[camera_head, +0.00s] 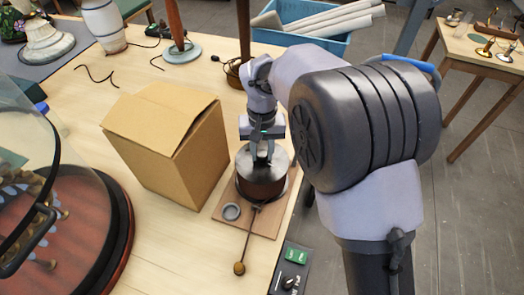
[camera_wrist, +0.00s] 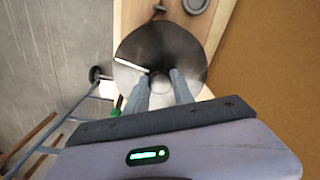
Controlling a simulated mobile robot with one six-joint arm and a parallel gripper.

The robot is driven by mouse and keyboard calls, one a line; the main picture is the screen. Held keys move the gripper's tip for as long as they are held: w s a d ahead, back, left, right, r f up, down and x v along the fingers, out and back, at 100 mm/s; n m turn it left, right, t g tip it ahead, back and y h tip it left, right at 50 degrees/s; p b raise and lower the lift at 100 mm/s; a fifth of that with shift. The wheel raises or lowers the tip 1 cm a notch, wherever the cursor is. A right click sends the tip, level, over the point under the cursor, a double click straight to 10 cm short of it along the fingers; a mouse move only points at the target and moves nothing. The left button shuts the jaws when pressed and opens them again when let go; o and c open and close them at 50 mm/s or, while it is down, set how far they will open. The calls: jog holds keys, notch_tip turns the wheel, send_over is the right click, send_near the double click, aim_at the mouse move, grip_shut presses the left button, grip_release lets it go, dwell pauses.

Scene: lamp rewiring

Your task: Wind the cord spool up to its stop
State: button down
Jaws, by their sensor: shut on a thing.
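The cord spool (camera_head: 262,188) is a dark brown drum with a grey metal top, standing on a wooden base board (camera_head: 262,222) near the table's right edge. In the wrist view its round top (camera_wrist: 185,45) carries a pale line (camera_wrist: 131,66) left of my fingers. My gripper (camera_head: 263,160) points down at the middle of the top. A dark cord (camera_head: 247,238) runs from the base towards the front, ending in a brownish bob (camera_head: 239,268).
A cardboard box (camera_head: 165,145) stands close to the left of the spool. A grey ring (camera_head: 231,212) lies on the board. A control box (camera_head: 290,270) with a green part is at the front edge. A glass-domed display (camera_head: 75,220) stands at left.

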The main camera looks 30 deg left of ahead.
dwell(0.7)
jog(key=m, duration=0.6)
jog(key=shift+m, duration=0.4)
jog(key=m, duration=0.3)
jog(key=shift+m, duration=0.3)
jog(key=shift+a+m+b, duration=0.1)
jog(key=shift+m+b, duration=0.45)
jog(key=shift+m, duration=1.25)
jog(key=c, duration=1.1)
grip_release()
